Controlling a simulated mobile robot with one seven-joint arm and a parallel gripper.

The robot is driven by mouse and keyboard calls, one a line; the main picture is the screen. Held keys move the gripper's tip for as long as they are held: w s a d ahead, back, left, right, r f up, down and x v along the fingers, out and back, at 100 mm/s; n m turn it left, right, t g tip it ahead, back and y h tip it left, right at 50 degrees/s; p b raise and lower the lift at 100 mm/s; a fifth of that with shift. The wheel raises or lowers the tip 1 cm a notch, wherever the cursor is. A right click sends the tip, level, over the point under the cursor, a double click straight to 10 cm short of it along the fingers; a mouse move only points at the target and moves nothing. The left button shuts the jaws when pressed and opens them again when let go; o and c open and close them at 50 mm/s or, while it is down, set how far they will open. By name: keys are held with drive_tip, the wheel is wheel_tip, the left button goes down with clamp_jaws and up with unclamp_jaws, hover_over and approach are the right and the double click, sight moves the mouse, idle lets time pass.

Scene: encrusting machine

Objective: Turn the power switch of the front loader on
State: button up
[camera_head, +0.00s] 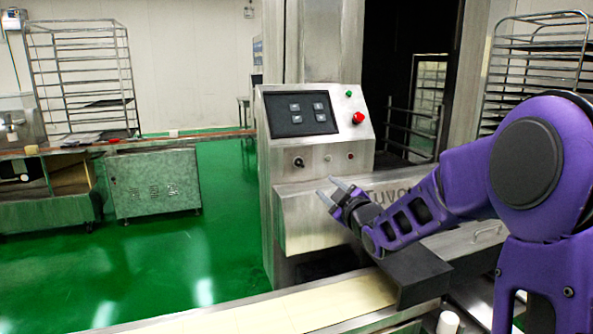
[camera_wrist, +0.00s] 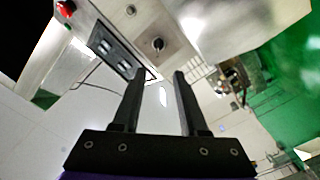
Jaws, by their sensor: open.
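The front loader's metal control box (camera_head: 315,150) stands in the middle of the head view. A dark rotary knob, likely the power switch (camera_head: 298,162), sits at the lower left of its front face; its setting is too small to read. The knob also shows in the wrist view (camera_wrist: 158,44), ahead of the fingertips. My gripper (camera_head: 330,190) is open and empty, in front of and below the panel, to the right of the knob in the head view. In the wrist view my gripper (camera_wrist: 160,76) has its two dark fingers apart, with the knob beyond the gap.
The panel also carries a black button pad (camera_head: 300,113), a red button (camera_head: 358,118) and a small green button (camera_head: 349,94). A metal housing (camera_head: 300,217) juts out below the panel. A conveyor (camera_head: 345,297) runs along the bottom. Open green floor (camera_head: 225,235) lies left.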

drive_tip(key=shift+w+r, duration=0.1)
approach(301, 164)
drive_tip(key=x, duration=0.8)
drive_tip(key=shift+w+a, duration=0.15)
clamp_jaws()
idle(0.3)
